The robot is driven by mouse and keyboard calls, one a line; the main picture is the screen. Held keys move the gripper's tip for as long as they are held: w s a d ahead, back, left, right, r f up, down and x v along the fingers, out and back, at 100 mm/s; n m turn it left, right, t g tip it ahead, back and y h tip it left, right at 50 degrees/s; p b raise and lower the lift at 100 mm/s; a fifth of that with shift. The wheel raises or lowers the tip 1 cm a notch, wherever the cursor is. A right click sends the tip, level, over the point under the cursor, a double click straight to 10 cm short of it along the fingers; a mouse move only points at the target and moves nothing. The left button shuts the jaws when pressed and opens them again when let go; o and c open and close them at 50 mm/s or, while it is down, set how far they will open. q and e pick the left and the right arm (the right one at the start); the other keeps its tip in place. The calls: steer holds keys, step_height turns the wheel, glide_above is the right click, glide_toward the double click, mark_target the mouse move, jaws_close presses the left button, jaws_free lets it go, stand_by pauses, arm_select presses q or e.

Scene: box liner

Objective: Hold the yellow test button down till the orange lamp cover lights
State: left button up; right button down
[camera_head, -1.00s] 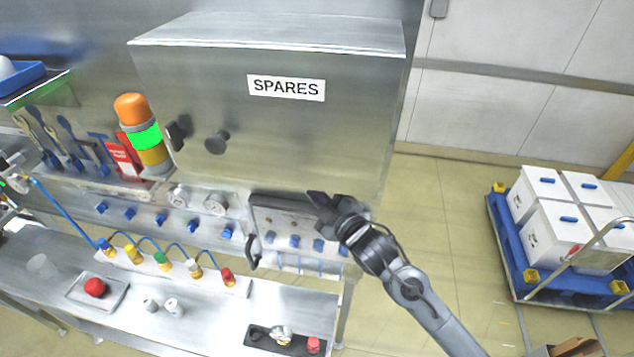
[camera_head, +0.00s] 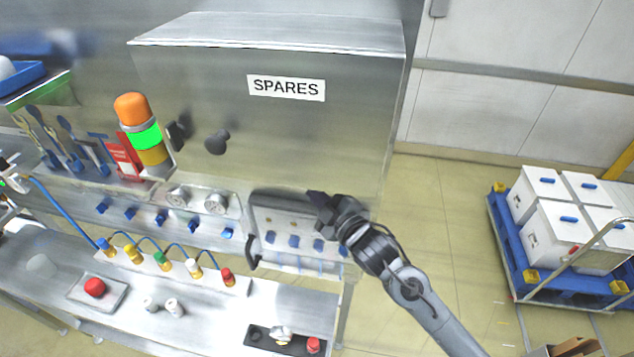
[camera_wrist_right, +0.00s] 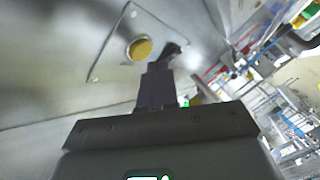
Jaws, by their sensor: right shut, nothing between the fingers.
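The yellow test button (camera_wrist_right: 139,49) sits on a square plate on a steel panel in the right wrist view. I cannot pick it out in the head view. My right gripper (camera_wrist_right: 158,70) is shut and empty, its fingertips just below and right of the button in that view; I see no contact. In the head view my right gripper (camera_head: 316,198) is by the lower right front of the SPARES cabinet. The orange lamp cover (camera_head: 131,107) tops a stack light at the left and looks dull, while the green band (camera_head: 144,136) below it is bright.
The SPARES cabinet (camera_head: 290,120) has dark knobs at its left. Below it are blue knobs and a row of coloured fittings with blue hoses. A red button (camera_head: 95,288) sits on the bench.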

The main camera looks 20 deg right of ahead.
steer(key=shift+w+d, duration=0.1)
steer(key=shift+w, duration=0.1)
stand_by(0.4)
steer(key=shift+w+d, duration=0.15)
steer(key=shift+w, duration=0.05)
steer(key=shift+w+d+p, duration=0.2)
steer(key=shift+w+p, duration=0.05)
steer(key=shift+p, duration=0.05)
stand_by(0.7)
stand_by(0.7)
stand_by(0.3)
steer(key=shift+s+a, duration=0.45)
steer(key=shift+s, duration=0.15)
steer(key=shift+s+a, duration=0.1)
steer(key=shift+s, duration=0.05)
